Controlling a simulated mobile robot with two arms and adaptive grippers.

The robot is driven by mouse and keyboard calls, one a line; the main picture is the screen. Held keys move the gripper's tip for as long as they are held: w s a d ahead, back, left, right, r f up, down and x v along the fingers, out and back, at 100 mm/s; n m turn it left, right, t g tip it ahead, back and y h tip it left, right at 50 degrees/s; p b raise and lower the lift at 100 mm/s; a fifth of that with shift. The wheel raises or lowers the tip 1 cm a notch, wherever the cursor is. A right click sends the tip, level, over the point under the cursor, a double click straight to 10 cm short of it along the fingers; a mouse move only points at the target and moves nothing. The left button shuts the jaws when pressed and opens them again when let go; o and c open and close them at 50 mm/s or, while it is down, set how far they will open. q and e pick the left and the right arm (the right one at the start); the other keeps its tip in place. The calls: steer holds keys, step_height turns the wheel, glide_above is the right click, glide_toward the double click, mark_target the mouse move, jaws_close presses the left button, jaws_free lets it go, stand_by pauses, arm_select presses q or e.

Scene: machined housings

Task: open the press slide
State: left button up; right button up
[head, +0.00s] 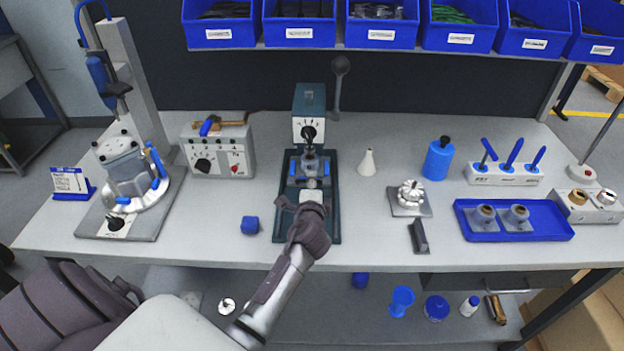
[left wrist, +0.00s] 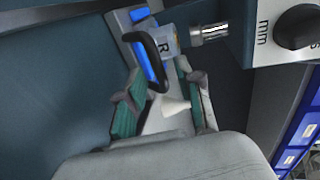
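In the left wrist view the slide (left wrist: 140,16) carries a black looped handle (left wrist: 143,48). My left gripper (head: 303,200) is over the front of the base plate, just in front of the slide. In the left wrist view its fingers (left wrist: 160,78) are apart, with the handle close to and partly between the tips. Contact is unclear. My right gripper is out of view.
A white cone (head: 368,162) and a grey fixture (head: 410,200) stand to the right. A control box (head: 218,150) is to the left. Blue bins (head: 300,30) hang above the back.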

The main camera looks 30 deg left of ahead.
arm_select(q)
steer(key=shift+x, duration=0.95)
jaws_close()
